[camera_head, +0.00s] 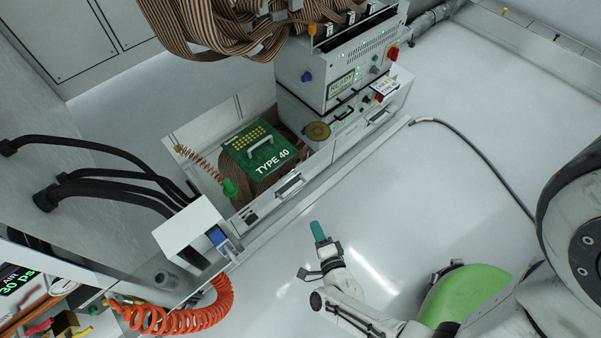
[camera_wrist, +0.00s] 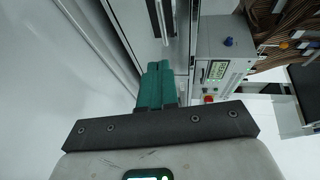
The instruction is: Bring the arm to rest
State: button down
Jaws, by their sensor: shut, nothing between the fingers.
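My gripper (camera_head: 318,233) has teal fingers and shows at the lower middle of the head view, over the pale floor in front of the machine. Its fingers are together with nothing between them. In the wrist view my gripper (camera_wrist: 155,85) shows both teal fingers side by side, closed, pointing toward the machine's front. My white arm runs from the gripper down to the lower right of the head view. The gripper is apart from the machine's front edge.
A green TYPE 40 board (camera_head: 262,152) with a handle lies in the open bay. The READY control unit (camera_head: 340,75) stands behind it, with ribbon cables (camera_head: 215,30) above. A coiled orange hose (camera_head: 175,315) lies lower left. A black cable (camera_head: 470,150) crosses the floor at right.

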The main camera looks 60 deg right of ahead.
jog(key=w+a+r+n+g+y, duration=0.3)
jog(key=w+a+r+n+y, duration=0.5)
jog(key=n+y, duration=0.6)
jog(key=s+d+r+n+g+h+p, duration=0.1)
jog(key=s+d+r+n+g+h, duration=0.3)
jog(key=s+r+n+g, duration=0.65)
notch_tip(320, 180, up, 38)
jog(key=s+t+p, duration=0.2)
jog(key=p, duration=3.3)
jog(key=shift+s+f, duration=0.2)
jog(key=shift+s, duration=0.2)
